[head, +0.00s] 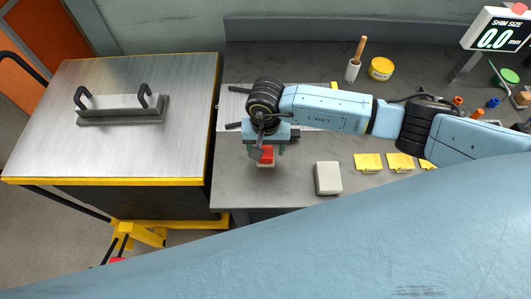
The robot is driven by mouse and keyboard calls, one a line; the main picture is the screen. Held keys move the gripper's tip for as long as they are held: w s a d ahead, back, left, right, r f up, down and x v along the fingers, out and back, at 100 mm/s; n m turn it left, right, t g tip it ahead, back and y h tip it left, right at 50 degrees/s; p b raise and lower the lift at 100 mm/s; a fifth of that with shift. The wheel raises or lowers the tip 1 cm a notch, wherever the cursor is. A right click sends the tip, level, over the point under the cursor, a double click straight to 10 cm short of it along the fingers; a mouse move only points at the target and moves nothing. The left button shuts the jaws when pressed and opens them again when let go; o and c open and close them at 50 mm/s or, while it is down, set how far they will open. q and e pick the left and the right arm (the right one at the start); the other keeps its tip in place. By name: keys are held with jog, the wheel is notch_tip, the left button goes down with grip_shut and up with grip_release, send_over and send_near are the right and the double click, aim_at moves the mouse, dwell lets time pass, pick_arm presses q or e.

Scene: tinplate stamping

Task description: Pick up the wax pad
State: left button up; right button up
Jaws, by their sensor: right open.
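The gripper body hides part of the top. My left gripper is not in view.
An off-white block (328,178) stands right of the pad, with yellow cards (368,162) beyond. A metal-topped cart (150,165) with a handled bar (120,112) is at left.

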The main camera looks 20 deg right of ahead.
notch_tip(320, 180, down, 2)
jog(key=shift+w+f, duration=0.1)
jog(key=shift+f, duration=0.25)
jog(key=c, duration=1.2)
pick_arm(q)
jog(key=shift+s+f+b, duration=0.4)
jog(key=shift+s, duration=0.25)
pick_arm(e)
notch_tip(320, 180, up, 10)
jog(key=shift+r, duration=0.1)
